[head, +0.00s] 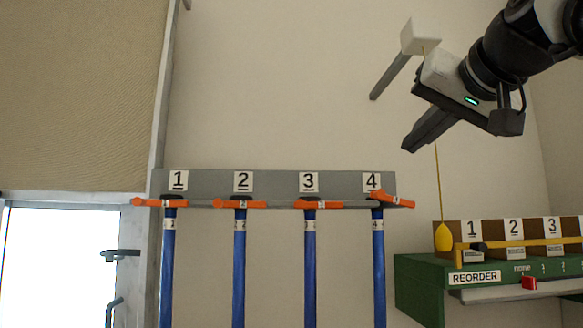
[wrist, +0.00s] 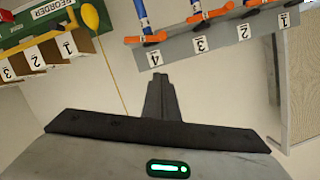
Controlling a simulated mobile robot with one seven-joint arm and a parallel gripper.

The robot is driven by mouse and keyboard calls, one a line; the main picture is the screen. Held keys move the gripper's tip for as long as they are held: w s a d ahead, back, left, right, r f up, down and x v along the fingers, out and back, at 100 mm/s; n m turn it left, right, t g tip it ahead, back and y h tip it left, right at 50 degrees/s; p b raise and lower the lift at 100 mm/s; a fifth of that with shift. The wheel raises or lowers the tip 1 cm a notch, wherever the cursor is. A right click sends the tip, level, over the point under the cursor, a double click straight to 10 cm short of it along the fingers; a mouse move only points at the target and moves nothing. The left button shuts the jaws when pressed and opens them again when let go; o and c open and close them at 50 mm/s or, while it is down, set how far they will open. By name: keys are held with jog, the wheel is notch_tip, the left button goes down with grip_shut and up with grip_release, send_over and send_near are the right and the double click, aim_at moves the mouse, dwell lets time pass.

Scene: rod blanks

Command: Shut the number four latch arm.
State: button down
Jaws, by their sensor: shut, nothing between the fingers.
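The number four latch arm (head: 394,199) is orange and sits on the grey rack rail at the top of the fourth blue rod (head: 379,262), under the label 4 (head: 372,181). It slants, its left end higher and its right end lower past the rail's end. In the wrist view it shows upside down (wrist: 153,39) near the 4 label. My gripper (head: 408,148) is above and right of the latch arm in the head view, apart from it. Its fingers are shut together and empty; they also show in the wrist view (wrist: 158,76).
Latch arms one (head: 150,202), two (head: 228,204) and three (head: 308,204) lie roughly level along the grey rail (head: 275,184). A yellow weight (head: 443,237) hangs on a cord behind my gripper. A green REORDER shelf (head: 418,285) with numbered bins stands at right. A door is at left.

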jog(key=shift+v, duration=1.4)
jog(key=shift+d, duration=0.15)
jog(key=shift+f, duration=0.1)
